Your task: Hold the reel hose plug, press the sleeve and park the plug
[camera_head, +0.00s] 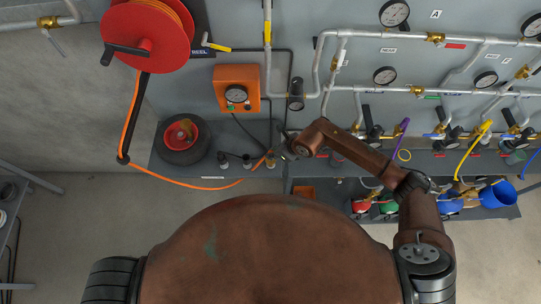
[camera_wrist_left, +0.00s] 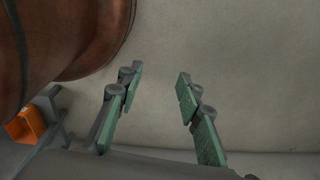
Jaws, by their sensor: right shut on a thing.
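The orange reel hose (camera_head: 190,186) runs from the red reel (camera_head: 150,35) down through a dark guide arm and across to the bench. Its end, with the plug (camera_head: 268,160), is at a row of small dark and brass fittings (camera_head: 247,161). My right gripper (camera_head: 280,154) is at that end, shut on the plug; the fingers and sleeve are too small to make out. I cannot tell whether the plug is seated in a fitting. My left gripper (camera_wrist_left: 160,75) is open and empty in the left wrist view, above bare floor. It is not in the head view.
An orange gauge box (camera_head: 237,89) hangs on the grey panel. A dark tyre-like ring with a red centre (camera_head: 182,136) stands left of the fittings. Pipes, gauges and valves fill the right, with coloured cups and a blue bucket (camera_head: 497,194) below.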

